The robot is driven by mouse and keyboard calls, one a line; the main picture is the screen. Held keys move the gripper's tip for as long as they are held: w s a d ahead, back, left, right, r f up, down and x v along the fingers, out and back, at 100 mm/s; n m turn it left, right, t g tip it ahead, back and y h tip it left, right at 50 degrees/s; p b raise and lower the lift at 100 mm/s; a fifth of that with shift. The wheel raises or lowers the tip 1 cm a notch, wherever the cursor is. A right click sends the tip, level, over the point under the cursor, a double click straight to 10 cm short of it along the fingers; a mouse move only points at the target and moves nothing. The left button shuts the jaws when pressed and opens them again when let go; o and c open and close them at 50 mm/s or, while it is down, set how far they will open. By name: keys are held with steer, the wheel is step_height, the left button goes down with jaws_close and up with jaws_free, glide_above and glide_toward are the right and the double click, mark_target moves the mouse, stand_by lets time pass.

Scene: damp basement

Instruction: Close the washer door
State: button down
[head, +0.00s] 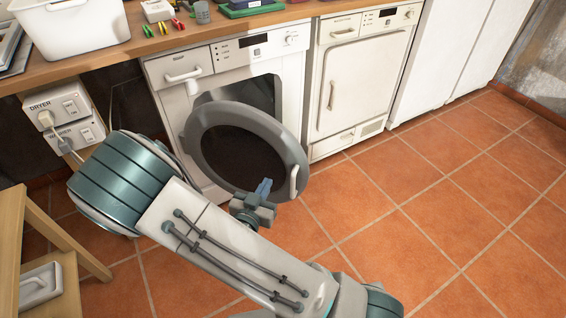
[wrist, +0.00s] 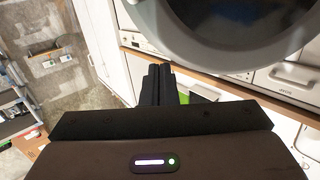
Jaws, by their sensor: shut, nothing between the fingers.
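The washer (head: 222,62) is the white machine under the wooden counter at the left. Its round door (head: 284,137) has a grey ring, dark glass and a white handle (head: 294,181) at the right edge. The door stands open, swung out to the front, with part of the dark opening showing behind it. My gripper (head: 264,186) is shut and empty, just in front of the door's lower right rim, near the handle. In the wrist view the shut fingers (wrist: 159,75) are beside the grey ring (wrist: 190,55). I cannot tell whether they touch it.
A white dryer (head: 368,72) with its door shut stands right of the washer. A wooden counter (head: 290,14) with a white tub (head: 70,26) runs above. A wooden stool (head: 45,240) is at lower left. Tiled floor (head: 450,200) is clear at right.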

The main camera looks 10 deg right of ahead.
steer(key=b, duration=0.3)
glide_toward(286, 146)
steer(key=x, duration=0.6)
steer(key=shift+d+f, duration=0.2)
steer(key=shift+w+d+r, duration=0.1)
steer(key=shift+w+d, duration=0.05)
steer(key=shift+w, duration=0.2)
